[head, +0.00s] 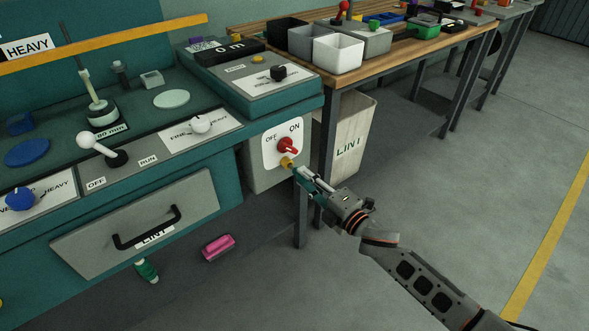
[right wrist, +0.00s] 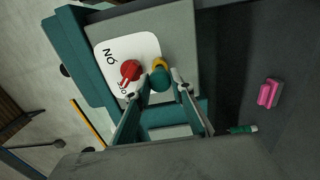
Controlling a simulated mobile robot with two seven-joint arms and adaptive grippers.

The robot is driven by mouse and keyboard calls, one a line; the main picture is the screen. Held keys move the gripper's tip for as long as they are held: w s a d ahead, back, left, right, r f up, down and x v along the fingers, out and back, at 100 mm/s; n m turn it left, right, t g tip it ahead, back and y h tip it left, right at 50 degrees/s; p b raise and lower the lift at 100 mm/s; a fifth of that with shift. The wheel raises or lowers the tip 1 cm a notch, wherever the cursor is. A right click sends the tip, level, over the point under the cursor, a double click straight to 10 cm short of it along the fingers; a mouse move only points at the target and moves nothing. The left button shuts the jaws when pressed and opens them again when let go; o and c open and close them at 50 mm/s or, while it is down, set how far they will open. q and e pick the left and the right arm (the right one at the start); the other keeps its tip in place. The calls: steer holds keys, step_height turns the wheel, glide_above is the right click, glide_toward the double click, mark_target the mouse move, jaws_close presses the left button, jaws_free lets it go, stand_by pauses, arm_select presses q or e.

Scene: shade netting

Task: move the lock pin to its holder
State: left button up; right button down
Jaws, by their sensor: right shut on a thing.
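My right gripper (head: 301,173) reaches the grey switch panel from the right. In the right wrist view its fingers (right wrist: 160,84) are shut on a small part with a rounded teal end, which I take to be the lock pin (right wrist: 160,78). A small yellow piece (head: 286,161) is on the panel just below the red switch (head: 288,146). It also shows in the wrist view (right wrist: 159,64), right behind the teal end. Whether the pin sits inside the yellow piece is hidden. I cannot make out a separate holder. My left gripper is not in view.
The teal machine (head: 230,155) with a drawer (head: 190,215) fills the left. A LINT bin (head: 358,125) and a wooden bench (head: 395,58) leg stand close behind the gripper. A pink block (head: 218,247) and green bottle (head: 147,270) lie low. The floor at right is clear.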

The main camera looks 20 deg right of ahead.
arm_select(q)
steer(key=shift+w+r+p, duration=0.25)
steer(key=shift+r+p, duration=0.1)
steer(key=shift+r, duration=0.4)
arm_select(e)
steer(key=shift+v, duration=1.45)
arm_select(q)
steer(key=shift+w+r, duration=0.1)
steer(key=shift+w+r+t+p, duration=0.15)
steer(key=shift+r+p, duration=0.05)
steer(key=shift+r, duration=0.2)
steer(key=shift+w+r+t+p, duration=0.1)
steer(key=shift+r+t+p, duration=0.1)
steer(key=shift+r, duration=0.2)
arm_select(e)
steer(key=shift+v, duration=1.95)
steer(key=shift+r, duration=0.15)
